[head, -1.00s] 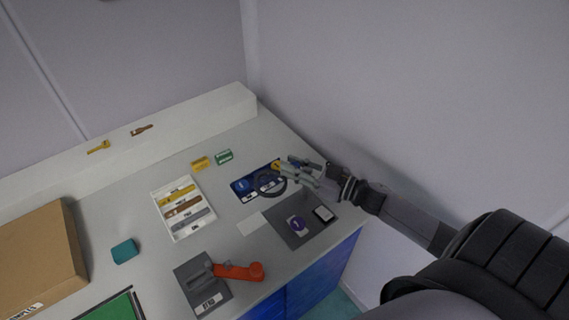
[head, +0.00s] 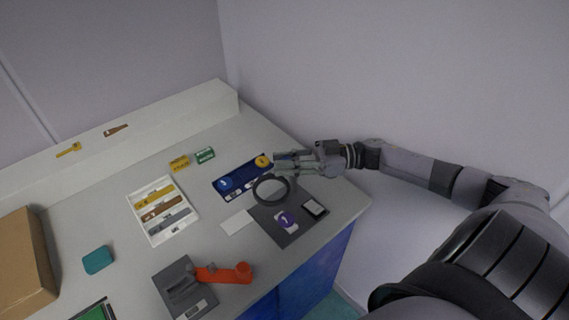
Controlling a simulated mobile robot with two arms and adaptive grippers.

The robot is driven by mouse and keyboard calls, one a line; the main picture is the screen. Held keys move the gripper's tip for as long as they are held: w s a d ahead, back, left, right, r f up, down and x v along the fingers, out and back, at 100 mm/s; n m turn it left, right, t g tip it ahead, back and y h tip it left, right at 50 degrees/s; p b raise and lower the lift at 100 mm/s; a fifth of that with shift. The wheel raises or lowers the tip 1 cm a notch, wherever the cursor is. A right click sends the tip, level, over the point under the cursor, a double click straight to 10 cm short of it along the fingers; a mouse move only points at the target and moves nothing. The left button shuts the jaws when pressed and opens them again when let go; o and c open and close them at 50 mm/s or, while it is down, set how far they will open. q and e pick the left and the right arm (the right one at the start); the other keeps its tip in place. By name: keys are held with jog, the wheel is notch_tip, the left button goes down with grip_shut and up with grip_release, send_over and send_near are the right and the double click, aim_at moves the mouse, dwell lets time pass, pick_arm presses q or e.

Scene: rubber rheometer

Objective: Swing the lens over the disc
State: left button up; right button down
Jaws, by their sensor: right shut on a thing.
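The lens (head: 271,189), a dark round ring, is above the bench between the blue board and the grey mat (head: 297,236). It overlaps the far left corner of the mat. A purple disc (head: 285,219) on a pale card lies on the mat, nearer the front than the ring and not covered by it. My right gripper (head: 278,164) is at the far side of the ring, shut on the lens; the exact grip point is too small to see. My left gripper is not in view.
The blue board (head: 230,185) has a yellow round piece (head: 262,161) at its right end. A white tray (head: 158,232) holds several strips. A grey device with a red lever (head: 224,274) stands at the front. A wall rises behind my right arm.

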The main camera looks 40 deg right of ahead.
dwell(0.3)
jog(key=c, duration=1.3)
grip_release()
jog(key=shift+c, duration=0.2)
